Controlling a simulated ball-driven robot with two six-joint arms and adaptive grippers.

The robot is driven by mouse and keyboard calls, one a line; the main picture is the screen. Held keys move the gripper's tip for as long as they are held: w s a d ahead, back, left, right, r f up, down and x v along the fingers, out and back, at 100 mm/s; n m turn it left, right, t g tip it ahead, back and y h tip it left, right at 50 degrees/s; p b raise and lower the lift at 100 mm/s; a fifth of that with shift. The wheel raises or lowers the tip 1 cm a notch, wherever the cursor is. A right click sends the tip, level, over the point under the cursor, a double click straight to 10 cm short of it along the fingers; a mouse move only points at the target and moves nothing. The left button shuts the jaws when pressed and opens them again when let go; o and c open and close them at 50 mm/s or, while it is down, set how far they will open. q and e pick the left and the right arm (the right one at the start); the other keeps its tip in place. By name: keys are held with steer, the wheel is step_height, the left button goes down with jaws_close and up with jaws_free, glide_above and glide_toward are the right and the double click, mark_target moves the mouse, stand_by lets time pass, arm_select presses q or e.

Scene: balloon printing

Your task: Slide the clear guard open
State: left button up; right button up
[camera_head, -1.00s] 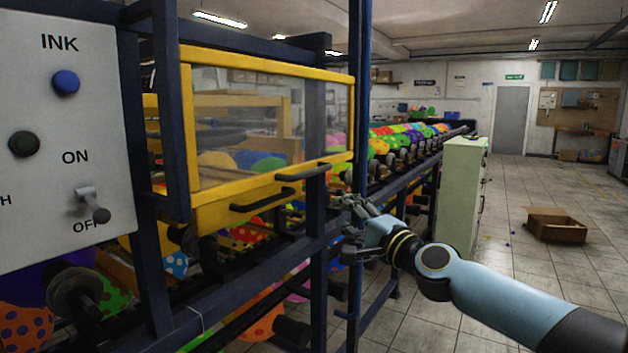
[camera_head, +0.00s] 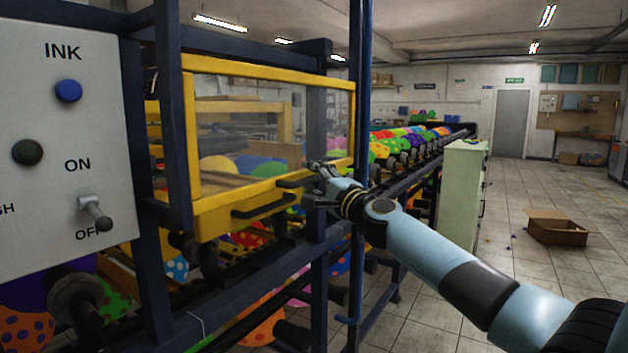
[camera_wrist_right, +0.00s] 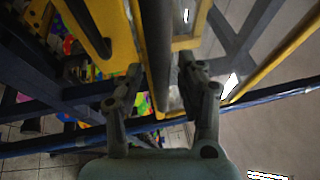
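The clear guard (camera_head: 270,72) is a see-through pane in a yellow frame on the dark blue machine frame. It stands lowered in front of the balloons. Two dark bar handles sit on its lower rail: the left handle (camera_head: 263,207) is free, and the right handle (camera_head: 295,181) is partly hidden behind my right gripper (camera_head: 317,184). In the right wrist view, a dark bar (camera_wrist_right: 157,45), which looks like that handle, runs between the parted fingers of my right gripper (camera_wrist_right: 161,75). The fingers look open, without a clear grip on it. My left gripper is not in view.
A blue upright post (camera_head: 361,90) stands close beside my right wrist. A control panel (camera_head: 45,190) with knobs and a switch is at the left.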

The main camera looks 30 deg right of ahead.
steer(key=shift+c, duration=0.2)
jaws_close()
stand_by(0.3)
